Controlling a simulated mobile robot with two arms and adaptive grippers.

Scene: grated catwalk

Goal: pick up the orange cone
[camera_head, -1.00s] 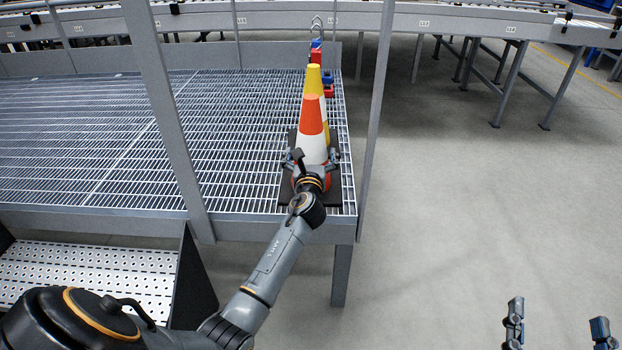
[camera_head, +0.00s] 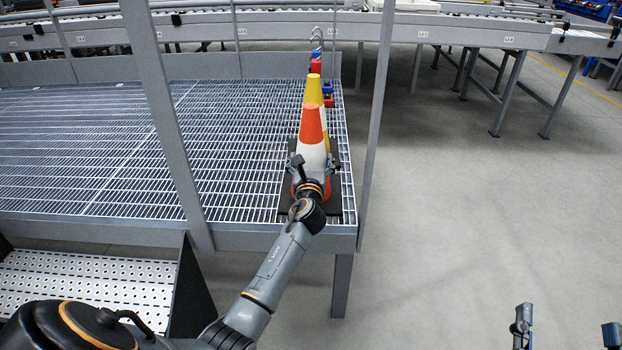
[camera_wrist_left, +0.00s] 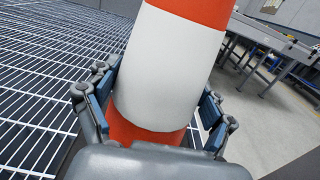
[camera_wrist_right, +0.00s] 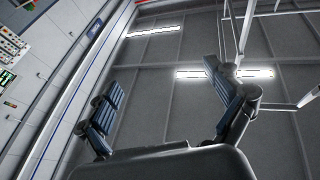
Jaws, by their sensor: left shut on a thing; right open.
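The orange cone (camera_head: 312,125) with a white band stands upright on its black base (camera_head: 288,208) near the right edge of the grated catwalk. My left gripper (camera_head: 315,165) is shut on the cone's lower part, one finger on each side. In the left wrist view the white band of the orange cone (camera_wrist_left: 172,65) fills the space between the pads of my left gripper (camera_wrist_left: 157,108). My right gripper (camera_head: 567,335) is open and empty over the floor at the bottom right; it also shows in the right wrist view (camera_wrist_right: 165,105).
A yellow cone (camera_head: 314,88) stands right behind the orange one. Red and blue items (camera_head: 316,62) sit farther back along the edge. A grey railing post (camera_head: 375,120) rises close to the right. A conveyor (camera_head: 480,38) runs across the back.

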